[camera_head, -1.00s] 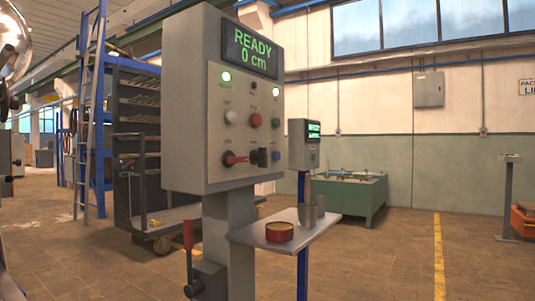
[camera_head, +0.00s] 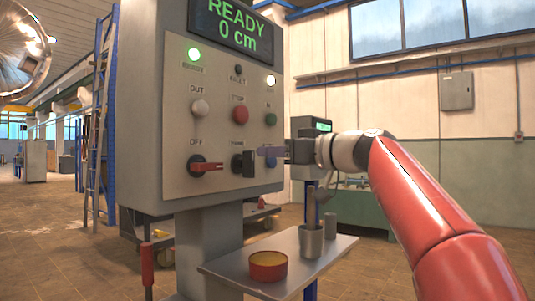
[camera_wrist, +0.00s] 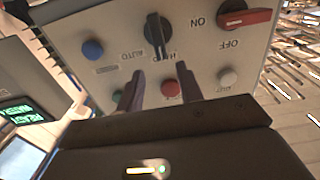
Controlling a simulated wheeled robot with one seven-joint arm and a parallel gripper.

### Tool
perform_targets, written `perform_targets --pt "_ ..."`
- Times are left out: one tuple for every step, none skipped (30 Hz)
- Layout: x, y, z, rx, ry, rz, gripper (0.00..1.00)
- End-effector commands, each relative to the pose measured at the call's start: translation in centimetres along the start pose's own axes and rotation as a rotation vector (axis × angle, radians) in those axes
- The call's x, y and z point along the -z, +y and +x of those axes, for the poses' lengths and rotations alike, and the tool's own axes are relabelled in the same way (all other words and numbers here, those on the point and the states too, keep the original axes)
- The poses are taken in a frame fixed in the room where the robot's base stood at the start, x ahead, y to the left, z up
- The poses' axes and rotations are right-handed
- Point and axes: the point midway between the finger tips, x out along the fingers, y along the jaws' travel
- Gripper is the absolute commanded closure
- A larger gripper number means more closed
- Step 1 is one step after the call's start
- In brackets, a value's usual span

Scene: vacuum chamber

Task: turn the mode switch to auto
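The mode switch (camera_head: 240,164) is a black knob on the grey control panel (camera_head: 177,125). In the wrist view, which is upside down, the switch (camera_wrist: 154,40) has its bar upright in the picture, with AUTO and a partly hidden HAND label near it. My gripper (camera_head: 262,153) is at the right of the switch in the head view, its fingers toward the panel. In the wrist view my gripper (camera_wrist: 161,85) is open, its two fingertips apart and empty, short of the knob. I cannot tell that it touches anything.
A red-handled OFF/ON switch (camera_head: 206,167) sits left of the mode switch. White (camera_head: 200,108), red (camera_head: 240,114) and green (camera_head: 270,119) buttons are above. Below, a shelf (camera_head: 225,268) carries a red tin (camera_head: 268,266) and metal cups (camera_head: 310,240). The display reads READY, 0 cm.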

Motion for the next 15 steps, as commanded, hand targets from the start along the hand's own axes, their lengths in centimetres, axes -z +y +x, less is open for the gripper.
perform_targets --pt "0.2 -0.1 0.6 0.004 0.002 -0.001 0.64" --pt "0.3 -0.1 0.9 0.005 0.001 0.0 0.64" --pt "0.3 -0.1 1.6 0.006 0.0 0.001 0.64" --pt "0.3 -0.1 2.1 0.006 0.0 0.002 0.64" --pt "0.3 -0.2 2.6 0.006 -0.001 0.002 0.64" --pt "0.3 -0.2 3.3 0.006 -0.001 0.002 0.64" --pt "0.3 -0.1 3.8 0.005 -0.001 0.002 0.64" --pt "0.3 -0.1 4.3 0.006 -0.001 0.003 0.64" --pt "0.3 -0.2 4.9 0.005 -0.001 0.002 0.64" --pt "0.3 -0.2 5.3 0.004 -0.001 0.002 0.64" --pt "0.3 -0.1 5.7 0.004 -0.001 0.001 0.64" --pt "0.2 -0.1 6.2 0.004 -0.002 0.002 0.64" --pt "0.2 -0.1 6.5 0.002 -0.002 0.002 0.64" --pt "0.2 -0.1 6.7 0.002 -0.001 0.002 0.64" --pt "0.1 -0.1 7.0 0.002 -0.001 0.002 0.64"
